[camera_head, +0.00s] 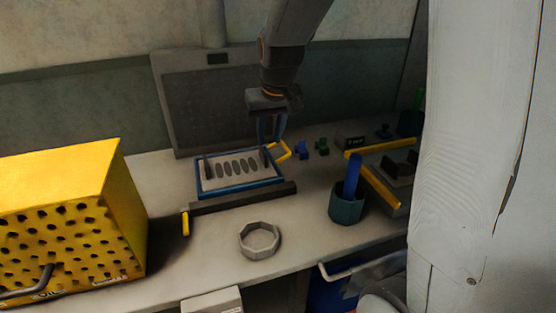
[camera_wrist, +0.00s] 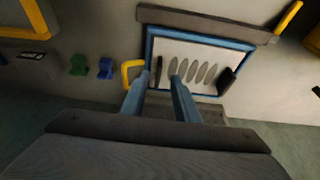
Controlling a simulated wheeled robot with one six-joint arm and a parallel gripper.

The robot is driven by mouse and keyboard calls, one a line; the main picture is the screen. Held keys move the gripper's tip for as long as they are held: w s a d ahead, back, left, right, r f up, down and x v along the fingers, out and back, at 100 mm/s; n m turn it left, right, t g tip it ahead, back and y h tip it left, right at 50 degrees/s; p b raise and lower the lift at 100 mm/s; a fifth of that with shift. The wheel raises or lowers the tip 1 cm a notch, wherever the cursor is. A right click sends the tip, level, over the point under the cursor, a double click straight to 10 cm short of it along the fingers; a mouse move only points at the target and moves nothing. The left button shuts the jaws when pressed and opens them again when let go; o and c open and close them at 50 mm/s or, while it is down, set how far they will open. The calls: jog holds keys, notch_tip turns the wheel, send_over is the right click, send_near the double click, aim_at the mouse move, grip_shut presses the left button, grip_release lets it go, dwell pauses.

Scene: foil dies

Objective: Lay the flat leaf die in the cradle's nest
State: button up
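A white plate (camera_head: 262,174) with a blue border and a row of several grey leaf-shaped ovals lies flat on the bench; it shows in the wrist view too (camera_wrist: 215,53). I take it for the leaf die, but cannot tell where it ends and any cradle begins. A dark upright bar (camera_wrist: 158,68) stands at its end nearest my gripper, another (camera_wrist: 227,79) at the other end. A yellow loop handle (camera_wrist: 126,74) sticks out beside the near bar. My gripper (camera_head: 272,138) is over that end. Its blue fingers (camera_wrist: 159,79) are apart, with the near bar between the tips, seemingly untouched.
A dark rail (camera_head: 243,197) runs along the plate's front. A grey ring (camera_head: 260,240) and a teal cup (camera_head: 347,207) stand nearer. A yellow-barred fixture (camera_head: 381,187) is right, small blue (camera_head: 302,151) and green (camera_head: 321,147) pieces behind. A yellow box (camera_head: 70,215) is left.

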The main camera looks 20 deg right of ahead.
jog(key=s+f+g, duration=0.1)
jog(key=s+f, duration=0.2)
jog(key=s, duration=0.4)
jog(key=s+f+g, duration=0.1)
jog(key=s+f, duration=0.2)
jog(key=s, duration=0.4)
jog(key=s+f+g, duration=0.1)
jog(key=s+f, duration=0.2)
jog(key=s, duration=0.4)
jog(key=shift+s, duration=0.1)
